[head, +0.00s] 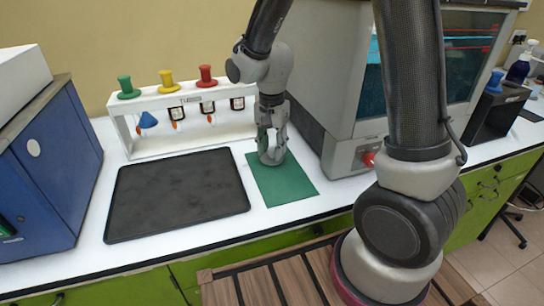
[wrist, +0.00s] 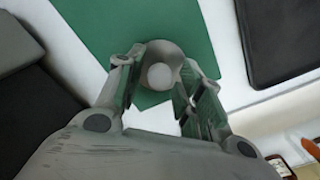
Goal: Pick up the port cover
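A grey round piece with a paler knob, which looks like the port cover, is between my fingertips in the wrist view (wrist: 160,76). It is over the green mat (head: 292,184), and I cannot tell whether it rests on it or is slightly raised. My gripper (head: 271,150) points down over the mat's upper half. In the wrist view its two fingers (wrist: 158,72) stand at either side of the piece, very close to it or touching. I cannot tell whether they are closed on it.
A black tray (head: 178,192) lies left of the mat. A white rack (head: 190,124) with green, yellow and red caps stands behind it. A blue box (head: 62,160) is at far left. A large grey machine (head: 335,100) stands close on the right.

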